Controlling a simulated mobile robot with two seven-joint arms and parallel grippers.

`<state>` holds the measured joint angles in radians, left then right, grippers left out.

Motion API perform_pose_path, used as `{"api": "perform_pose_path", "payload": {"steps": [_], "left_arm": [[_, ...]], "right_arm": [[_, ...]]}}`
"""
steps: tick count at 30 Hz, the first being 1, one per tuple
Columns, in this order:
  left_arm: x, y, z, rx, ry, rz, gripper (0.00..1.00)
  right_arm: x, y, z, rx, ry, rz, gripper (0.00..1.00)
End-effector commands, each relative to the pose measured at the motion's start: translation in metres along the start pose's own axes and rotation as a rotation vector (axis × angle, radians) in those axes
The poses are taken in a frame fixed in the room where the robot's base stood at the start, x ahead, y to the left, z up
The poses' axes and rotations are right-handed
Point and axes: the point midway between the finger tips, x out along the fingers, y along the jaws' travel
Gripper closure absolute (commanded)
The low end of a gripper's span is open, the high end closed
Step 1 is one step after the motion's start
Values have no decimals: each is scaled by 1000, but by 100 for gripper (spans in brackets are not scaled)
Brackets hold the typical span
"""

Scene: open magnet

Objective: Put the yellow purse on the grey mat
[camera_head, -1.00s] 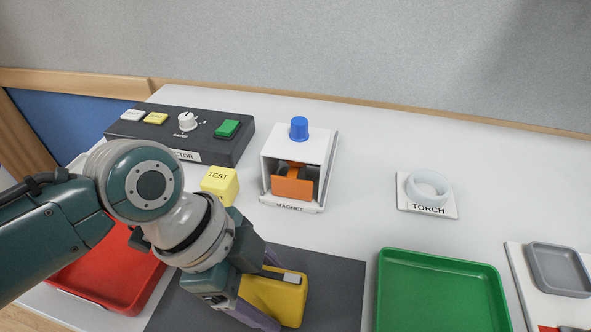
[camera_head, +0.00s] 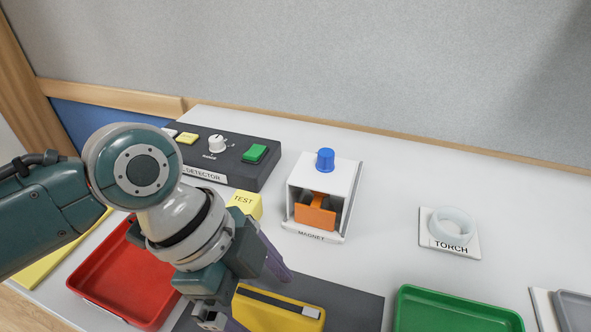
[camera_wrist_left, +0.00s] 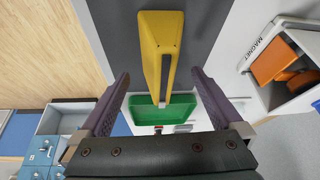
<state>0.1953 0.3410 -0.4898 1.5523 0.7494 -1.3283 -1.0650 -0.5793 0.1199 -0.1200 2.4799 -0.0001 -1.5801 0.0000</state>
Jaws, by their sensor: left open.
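The yellow purse (camera_head: 278,311), with a dark strip and a grey clasp along its top, stands on the dark grey mat (camera_head: 345,298) at the bottom of the head view. My left gripper (camera_head: 262,290) is open just above and behind the purse. In the left wrist view the purse (camera_wrist_left: 161,55) lies ahead between the two spread purple fingers (camera_wrist_left: 163,95), touching neither as far as I can see. The grey mat (camera_wrist_left: 200,30) shows around it there. The purse's lower part is cut off in the head view. My right gripper is not in view.
A red tray (camera_head: 125,270) is at left and a green tray (camera_head: 455,310) at right. Behind the mat stand the yellow TEST block (camera_head: 246,205), the magnet housing (camera_head: 322,190), and the detector box (camera_head: 225,160). A torch ring (camera_head: 452,226) sits at right.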

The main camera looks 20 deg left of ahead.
Motion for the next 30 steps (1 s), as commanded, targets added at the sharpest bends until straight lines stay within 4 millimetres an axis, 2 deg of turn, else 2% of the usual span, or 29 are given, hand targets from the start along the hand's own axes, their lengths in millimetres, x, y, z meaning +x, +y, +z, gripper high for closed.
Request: {"api": "perform_pose_path", "payload": {"steps": [1, 3, 9, 13, 16, 20, 25, 27, 30], "left_arm": [[-15, -1, 0, 2, -3, -4, 0], [-30, -1, 0, 2, -3, -3, 0], [-64, 0, 0, 1, -2, -2, 0], [-72, 3, -1, -12, -1, -1, 0], [-67, 18, -4, -105, -9, -24, 0], [-65, 48, -2, -404, -35, -124, 0], [-88, 81, 26, -890, -89, -316, 0], [-100, 91, 40, -1044, -112, -386, 0], [-112, 100, 54, -1176, -135, -455, 0]], "right_arm": [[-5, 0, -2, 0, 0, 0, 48], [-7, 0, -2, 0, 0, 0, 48], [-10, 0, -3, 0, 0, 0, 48], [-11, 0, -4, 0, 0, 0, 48], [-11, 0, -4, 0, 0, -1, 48], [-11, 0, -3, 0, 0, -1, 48], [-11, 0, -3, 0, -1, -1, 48], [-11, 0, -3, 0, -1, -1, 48], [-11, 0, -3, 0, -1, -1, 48]]}}
